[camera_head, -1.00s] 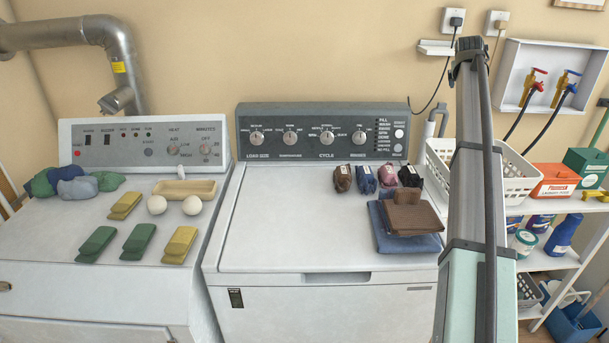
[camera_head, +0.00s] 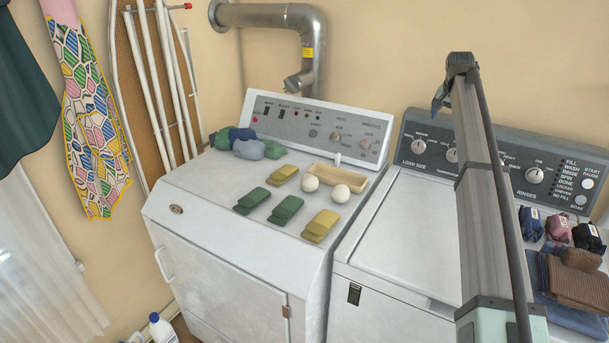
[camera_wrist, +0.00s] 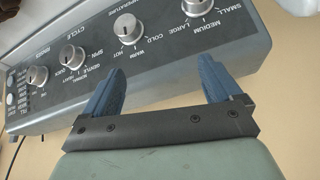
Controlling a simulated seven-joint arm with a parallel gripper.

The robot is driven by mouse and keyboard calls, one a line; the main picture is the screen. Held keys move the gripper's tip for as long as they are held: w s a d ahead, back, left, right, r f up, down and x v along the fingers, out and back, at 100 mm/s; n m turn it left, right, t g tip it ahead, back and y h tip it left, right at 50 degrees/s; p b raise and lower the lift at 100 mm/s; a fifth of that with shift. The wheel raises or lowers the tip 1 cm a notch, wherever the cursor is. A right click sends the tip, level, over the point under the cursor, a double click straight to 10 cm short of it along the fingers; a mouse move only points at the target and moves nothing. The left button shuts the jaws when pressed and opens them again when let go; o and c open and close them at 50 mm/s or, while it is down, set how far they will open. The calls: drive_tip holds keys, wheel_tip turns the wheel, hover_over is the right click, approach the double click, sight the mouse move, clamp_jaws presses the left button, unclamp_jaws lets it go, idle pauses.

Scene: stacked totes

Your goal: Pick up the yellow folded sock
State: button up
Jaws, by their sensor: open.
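Two yellow folded socks lie on the white dryer top (camera_head: 205,187): one at the back (camera_head: 282,175) and one at the front right (camera_head: 320,226). Two green folded socks (camera_head: 270,206) lie beside them. My gripper (camera_wrist: 163,65) is open and empty in the wrist view, its two blue fingers spread apart before the washer's control panel (camera_wrist: 85,60). In the head view my gripper shows only partly, with a blue finger (camera_head: 440,96) at the arm's top end, over the washer and to the right of the socks.
Two white balls (camera_head: 341,193) and a tan tray (camera_head: 335,178) sit near the socks. A pile of green and blue cloths (camera_head: 248,144) lies at the dryer's back left. Rolled bundles (camera_head: 557,228) and folded cloths (camera_head: 580,288) lie on the washer.

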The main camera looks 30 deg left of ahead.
drive_tip(key=s+a+f+g, duration=0.1)
drive_tip(key=s+a, duration=0.3)
drive_tip(key=a, duration=0.5)
drive_tip(key=s+a+f+g, duration=0.1)
drive_tip(key=s+a, duration=0.2)
drive_tip(key=a, duration=0.6)
drive_tip(key=s+a+f+g, duration=0.15)
drive_tip(key=s+a, duration=0.25)
drive_tip(key=a, duration=0.5)
drive_tip(key=n+g, duration=0.1)
drive_tip(key=g, duration=0.1)
hover_over(283, 171)
drive_tip(key=shift+t, duration=0.25)
drive_tip(key=f, duration=1.1)
drive_tip(key=shift+s+d, duration=0.1)
drive_tip(key=shift+s, duration=0.15)
drive_tip(key=shift+w+f, duration=0.2)
drive_tip(key=shift+f, duration=1.3)
drive_tip(key=shift+w+f, duration=0.15)
drive_tip(key=shift+f, duration=1.3)
drive_tip(key=shift+c, duration=0.2)
drive_tip(key=c, duration=1.1)
